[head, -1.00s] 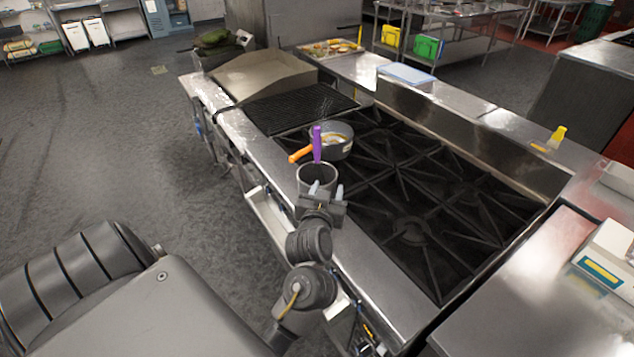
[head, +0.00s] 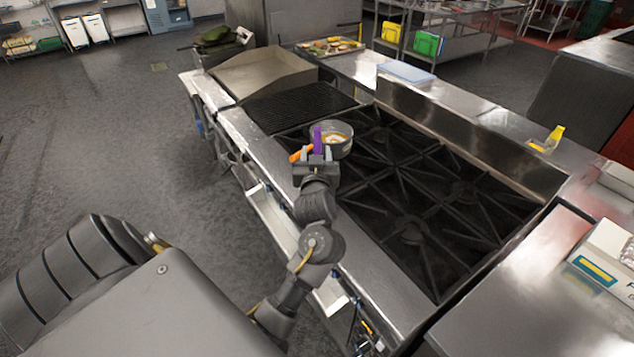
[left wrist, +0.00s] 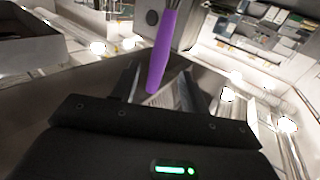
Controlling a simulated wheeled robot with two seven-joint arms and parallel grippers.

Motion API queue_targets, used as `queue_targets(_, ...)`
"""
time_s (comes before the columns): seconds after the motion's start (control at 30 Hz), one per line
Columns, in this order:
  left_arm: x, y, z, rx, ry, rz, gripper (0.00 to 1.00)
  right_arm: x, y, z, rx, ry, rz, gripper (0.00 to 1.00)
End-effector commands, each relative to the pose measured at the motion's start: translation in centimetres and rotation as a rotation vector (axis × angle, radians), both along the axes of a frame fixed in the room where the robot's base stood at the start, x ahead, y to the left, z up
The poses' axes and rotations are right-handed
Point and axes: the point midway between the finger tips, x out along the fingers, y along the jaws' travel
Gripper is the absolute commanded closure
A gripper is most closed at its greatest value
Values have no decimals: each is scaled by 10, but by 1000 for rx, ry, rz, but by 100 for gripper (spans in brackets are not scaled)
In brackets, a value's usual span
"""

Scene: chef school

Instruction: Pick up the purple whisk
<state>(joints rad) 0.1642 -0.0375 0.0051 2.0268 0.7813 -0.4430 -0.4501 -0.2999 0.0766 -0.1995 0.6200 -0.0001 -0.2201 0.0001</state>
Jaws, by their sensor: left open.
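The whisk's purple handle (head: 317,140) stands upright just beyond my left gripper (head: 315,158) in the head view. In the left wrist view the purple handle (left wrist: 162,48) reaches down between the two open fingers of my left gripper (left wrist: 158,85), slightly tilted. I cannot tell whether either finger touches it. The whisk's wire end is not clearly visible. The metal container around its lower part is hidden behind my gripper in the head view. My right gripper is not in view.
Black burner grates (head: 425,200) spread to the right, mostly clear. A ribbed grill (head: 295,105) lies farther back. A yellow bottle (head: 556,136) stands at far right.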

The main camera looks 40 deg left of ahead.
Motion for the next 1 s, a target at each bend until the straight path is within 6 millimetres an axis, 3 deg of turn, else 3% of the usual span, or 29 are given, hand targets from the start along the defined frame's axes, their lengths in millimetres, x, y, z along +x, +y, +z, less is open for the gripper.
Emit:
queue_targets(0.2, 25, 17, 7, 5, 4, 1, 55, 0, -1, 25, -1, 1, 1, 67)
queue_targets(0.4, 39, 29, 2, 2, 1, 1, 55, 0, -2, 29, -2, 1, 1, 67)
queue_targets(0.63, 40, 29, 1, 0, 0, 0, 55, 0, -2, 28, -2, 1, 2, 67)
queue_targets(1.0, 40, 29, 1, 1, 1, 0, 100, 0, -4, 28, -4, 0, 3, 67)
